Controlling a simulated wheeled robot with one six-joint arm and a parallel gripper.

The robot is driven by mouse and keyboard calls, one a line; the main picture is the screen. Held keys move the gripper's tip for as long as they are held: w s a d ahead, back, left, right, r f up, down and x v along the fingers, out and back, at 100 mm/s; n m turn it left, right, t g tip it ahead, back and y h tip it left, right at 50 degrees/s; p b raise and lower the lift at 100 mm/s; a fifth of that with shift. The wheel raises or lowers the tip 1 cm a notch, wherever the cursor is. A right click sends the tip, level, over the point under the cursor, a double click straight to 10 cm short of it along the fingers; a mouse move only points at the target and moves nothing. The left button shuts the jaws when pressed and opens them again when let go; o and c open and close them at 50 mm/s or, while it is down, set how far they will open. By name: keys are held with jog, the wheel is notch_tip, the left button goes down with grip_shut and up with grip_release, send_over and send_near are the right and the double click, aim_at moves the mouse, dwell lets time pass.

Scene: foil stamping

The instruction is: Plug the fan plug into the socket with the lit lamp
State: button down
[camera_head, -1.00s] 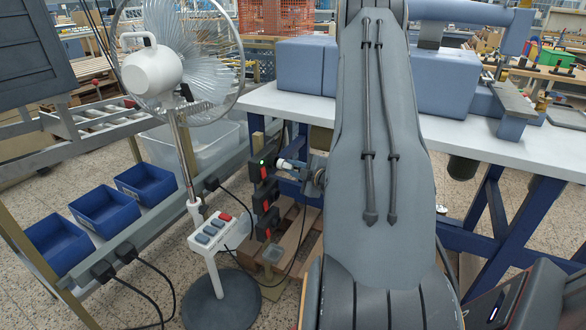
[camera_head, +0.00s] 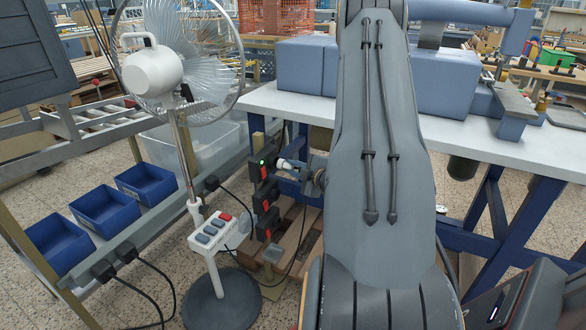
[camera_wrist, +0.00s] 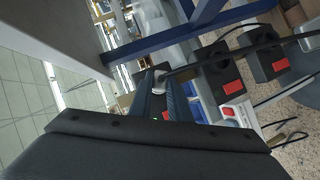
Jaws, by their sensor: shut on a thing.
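The fan plug (camera_head: 284,163) is pale, and my gripper (camera_head: 298,165) is shut on it, level with the top socket. The top socket (camera_head: 264,171) is black with a red part, and a green lamp glows on it. The plug's front end is close to this socket's face. I cannot tell whether it touches or has entered. In the wrist view the plug (camera_wrist: 159,80) sits between my two dark fingers, with a cable running from it. A small green glow shows below it there. The fan (camera_head: 152,72) stands at the left on a round base.
Two more black and red sockets, a middle one (camera_head: 265,196) and a lower one (camera_head: 267,226), sit under the lit one. A white switch strip (camera_head: 213,232) is on the fan's pole. The workbench (camera_head: 290,104) is behind and right. Blue bins (camera_head: 105,210) line the left rail.

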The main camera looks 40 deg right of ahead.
jog(key=shift+w+a+b, duration=0.15)
jog(key=shift+w+a, duration=0.15)
jog(key=shift+w, duration=0.4)
jog(key=shift+w+a+b, duration=0.15)
jog(key=shift+w+a, duration=0.1)
jog(key=shift+w, duration=0.4)
jog(key=c, duration=1.6)
grip_release()
jog(key=v, duration=0.8)
jog(key=shift+b, duration=0.3)
jog(key=shift+w, duration=0.1)
